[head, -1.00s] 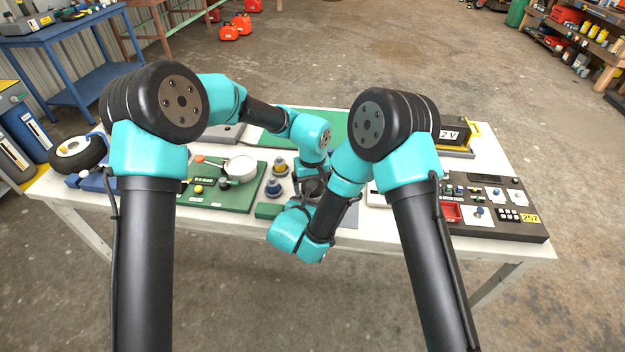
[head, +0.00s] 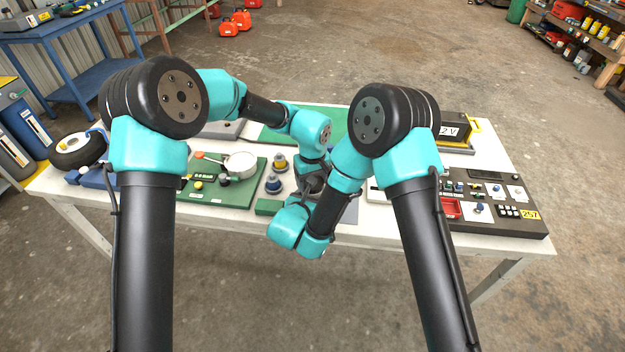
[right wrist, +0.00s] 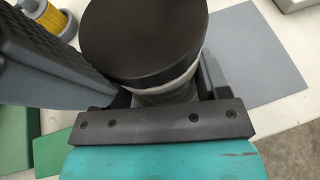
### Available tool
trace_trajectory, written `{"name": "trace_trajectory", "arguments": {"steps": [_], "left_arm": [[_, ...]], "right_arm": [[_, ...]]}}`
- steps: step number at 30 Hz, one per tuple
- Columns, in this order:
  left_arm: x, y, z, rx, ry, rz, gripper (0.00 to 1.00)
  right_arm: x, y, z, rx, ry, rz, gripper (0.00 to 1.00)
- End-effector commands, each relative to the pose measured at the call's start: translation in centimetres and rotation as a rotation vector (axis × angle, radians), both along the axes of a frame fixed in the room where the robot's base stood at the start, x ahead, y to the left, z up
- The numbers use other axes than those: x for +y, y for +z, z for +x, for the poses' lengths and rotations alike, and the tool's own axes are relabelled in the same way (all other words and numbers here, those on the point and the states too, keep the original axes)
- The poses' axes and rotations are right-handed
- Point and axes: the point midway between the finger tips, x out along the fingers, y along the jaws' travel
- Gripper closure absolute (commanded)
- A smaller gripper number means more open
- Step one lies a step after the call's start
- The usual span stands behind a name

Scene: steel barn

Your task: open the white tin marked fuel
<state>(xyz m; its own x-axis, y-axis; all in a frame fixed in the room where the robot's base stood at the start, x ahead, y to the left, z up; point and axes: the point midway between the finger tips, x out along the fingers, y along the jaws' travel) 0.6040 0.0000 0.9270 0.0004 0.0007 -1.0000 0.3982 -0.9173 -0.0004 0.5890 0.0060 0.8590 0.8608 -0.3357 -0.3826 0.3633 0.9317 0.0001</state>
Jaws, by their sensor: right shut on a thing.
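In the right wrist view the tin shows close up as a broad dark round lid (right wrist: 143,38) over a narrow whitish body (right wrist: 170,93). The fuel marking is not in sight. My right gripper (right wrist: 165,88) is shut on the tin, its fingers on either side just below the lid. A dark ridged finger-like part (right wrist: 50,58) lies along the left of the lid; I cannot tell which gripper it belongs to. In the head view both wrists meet at the middle of the table, where my right gripper (head: 310,187) is mostly hidden. My left gripper's jaws cannot be made out.
The white table's (head: 400,226) front strip is clear.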

Motion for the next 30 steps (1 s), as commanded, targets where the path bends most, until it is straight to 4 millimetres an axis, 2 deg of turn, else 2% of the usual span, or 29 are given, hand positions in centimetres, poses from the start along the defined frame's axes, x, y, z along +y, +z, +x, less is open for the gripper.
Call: {"name": "trace_trajectory", "arguments": {"steps": [5,13,14,21,30], "left_arm": [[0.01,0.03,0.01,0.000,0.125,0.000,0.59],[0.01,0.03,0.01,0.000,0.136,0.000,0.59],[0.01,0.03,0.01,0.000,0.136,0.000,0.29],[0.00,0.02,0.01,0.000,0.135,0.000,0.06],[0.02,0.16,-0.01,0.000,0.134,0.001,0.05]], "right_arm": [[-0.01,0.01,0.02,-0.001,0.000,0.000,0.98],[-0.02,0.02,0.02,-0.001,0.000,0.000,0.98],[-0.02,0.02,0.02,-0.001,0.000,0.000,0.98],[-0.02,0.02,0.02,-0.001,0.000,0.000,0.98],[-0.02,0.02,0.02,0.000,-0.001,0.000,0.98]]}}
